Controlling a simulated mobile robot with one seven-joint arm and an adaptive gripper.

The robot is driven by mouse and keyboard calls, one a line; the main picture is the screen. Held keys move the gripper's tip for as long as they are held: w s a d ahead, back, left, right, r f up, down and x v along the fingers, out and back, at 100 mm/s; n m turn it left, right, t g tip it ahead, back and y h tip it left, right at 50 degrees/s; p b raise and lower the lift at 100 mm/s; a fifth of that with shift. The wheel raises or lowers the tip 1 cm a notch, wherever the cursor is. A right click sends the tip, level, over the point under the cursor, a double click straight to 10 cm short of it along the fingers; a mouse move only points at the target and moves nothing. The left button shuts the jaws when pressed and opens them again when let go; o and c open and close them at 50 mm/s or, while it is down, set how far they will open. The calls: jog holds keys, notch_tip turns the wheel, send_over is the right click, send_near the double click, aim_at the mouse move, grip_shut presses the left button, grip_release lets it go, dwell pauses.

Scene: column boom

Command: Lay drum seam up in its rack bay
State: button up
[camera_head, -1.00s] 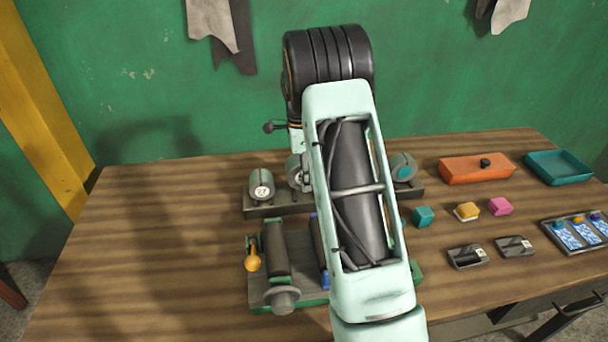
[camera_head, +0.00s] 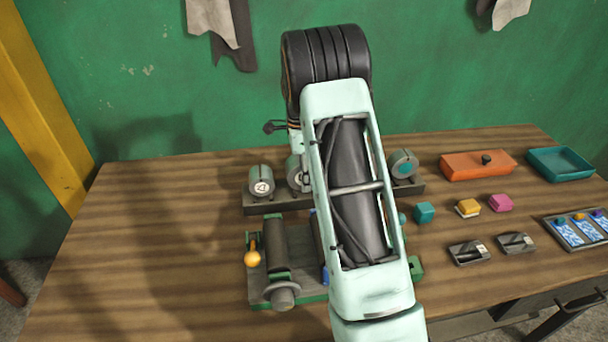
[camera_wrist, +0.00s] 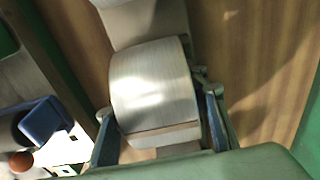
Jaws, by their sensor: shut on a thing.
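In the wrist view, my gripper (camera_wrist: 160,130) is shut on a pale grey metal drum (camera_wrist: 153,82), with a blue-grey finger on each side of it. A darker line crosses the drum near its lower end; I cannot tell whether it is the seam. In the head view my arm hides the gripper. The dark rack (camera_head: 290,203) stands toward the back of the bench, partly behind my arm. Grey-green drums lie in it: a left one (camera_head: 261,180) with a marked white end, one beside my arm (camera_head: 295,172), and a right one (camera_head: 403,164) with a teal end.
A green-edged fixture (camera_head: 265,292) with a roller and orange knob (camera_head: 252,258) stands in front of the rack. To the right are small coloured blocks, an orange lidded box (camera_head: 477,166), a teal tray (camera_head: 560,164) and a card tray (camera_head: 580,232). The left bench is clear.

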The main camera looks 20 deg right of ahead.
dwell(0.3)
jog(key=o, duration=1.5)
jog(key=shift+f, duration=0.1)
jog(key=r, duration=1.2)
jog(key=shift+a, duration=0.35)
